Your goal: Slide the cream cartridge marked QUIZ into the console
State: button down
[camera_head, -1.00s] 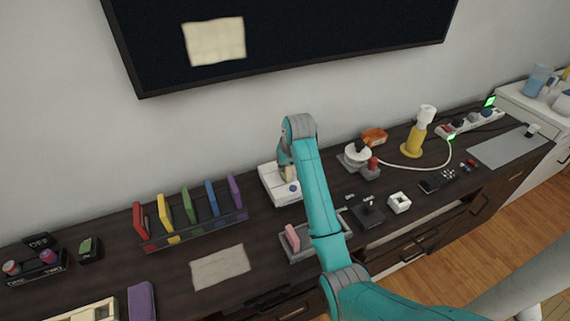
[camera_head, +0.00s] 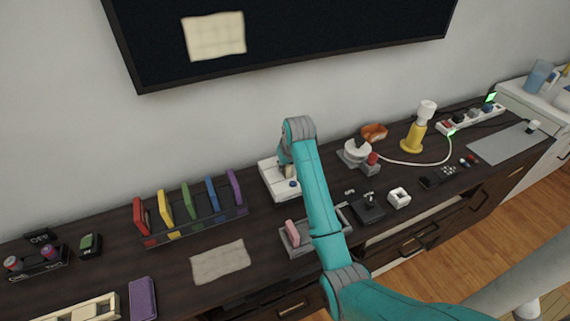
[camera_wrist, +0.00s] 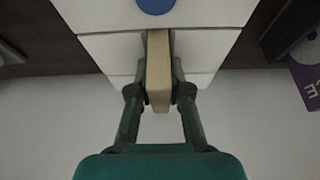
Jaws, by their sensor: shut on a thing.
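The white console (camera_head: 270,172) with a round blue button stands on the dark cabinet below the screen; it fills the upper part of the wrist view (camera_wrist: 105,47), blue button (camera_wrist: 156,4) at the top edge. The cream cartridge (camera_wrist: 159,72) is upright at the console's slot, lined up along it, with a narrow dark gap beside it. How deep it sits is hard to tell. My gripper (camera_wrist: 159,92) is shut on the cartridge, one finger on each side. In the head view my gripper (camera_head: 286,160) is over the console, partly hidden by my arm. The QUIZ marking is not visible.
A rack (camera_head: 195,228) of several coloured cartridges stands left of the console. A grey tray with a pink block (camera_head: 292,232) lies in front. A joystick (camera_head: 368,207) and a white-topped grey device (camera_head: 357,152) are to the right. A cloth (camera_head: 220,262) lies front left.

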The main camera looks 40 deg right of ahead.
jog(key=shift+f, duration=0.1)
jog(key=c, duration=1)
grip_release()
jog(key=v, duration=1.2)
jog(key=shift+s, duration=0.1)
